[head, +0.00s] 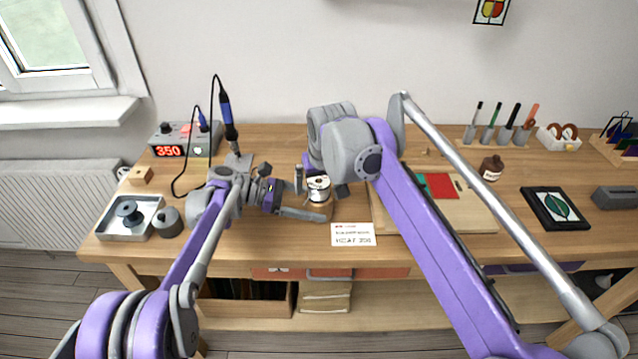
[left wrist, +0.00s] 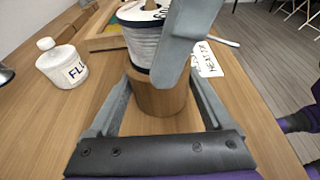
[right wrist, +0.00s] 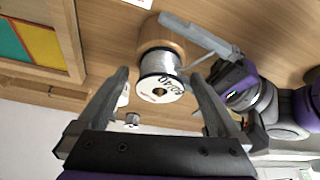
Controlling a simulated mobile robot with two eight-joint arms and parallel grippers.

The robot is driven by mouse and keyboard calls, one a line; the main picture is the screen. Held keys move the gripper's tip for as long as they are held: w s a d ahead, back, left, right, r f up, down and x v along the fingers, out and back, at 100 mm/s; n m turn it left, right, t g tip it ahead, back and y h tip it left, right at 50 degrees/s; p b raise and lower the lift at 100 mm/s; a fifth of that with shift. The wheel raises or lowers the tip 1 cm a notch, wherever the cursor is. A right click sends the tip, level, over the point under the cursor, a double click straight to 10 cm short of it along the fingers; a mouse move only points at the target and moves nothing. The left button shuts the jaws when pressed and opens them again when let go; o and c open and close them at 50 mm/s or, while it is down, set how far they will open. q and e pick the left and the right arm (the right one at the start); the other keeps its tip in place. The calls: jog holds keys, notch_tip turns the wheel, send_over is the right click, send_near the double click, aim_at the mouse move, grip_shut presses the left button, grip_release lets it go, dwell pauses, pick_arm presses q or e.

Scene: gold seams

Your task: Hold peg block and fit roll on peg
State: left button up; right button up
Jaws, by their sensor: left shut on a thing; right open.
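The peg block (head: 319,211) is a round wooden block on the bench, also seen in the left wrist view (left wrist: 160,100) and right wrist view (right wrist: 163,33). My left gripper (head: 308,203) is shut on its sides. The roll (head: 318,186), a spool of silvery wire with white ends, is upright over the block's top; it also shows in the left wrist view (left wrist: 146,48) and right wrist view (right wrist: 160,78). My right gripper (right wrist: 160,75) is open above, its fingers on either side of the roll with gaps.
A white flux bottle (left wrist: 62,65) stands nearby. A printed card (head: 353,234) lies at the front edge. A wooden board with coloured glass (head: 438,186) is to the right. A soldering iron (head: 228,110) and its station (head: 186,141) are at the back left.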

jog(key=shift+r, duration=3.55)
pick_arm(q)
jog(key=o, duration=0.8)
jog(key=shift+c, duration=0.2)
jog(key=shift+a, duration=0.1)
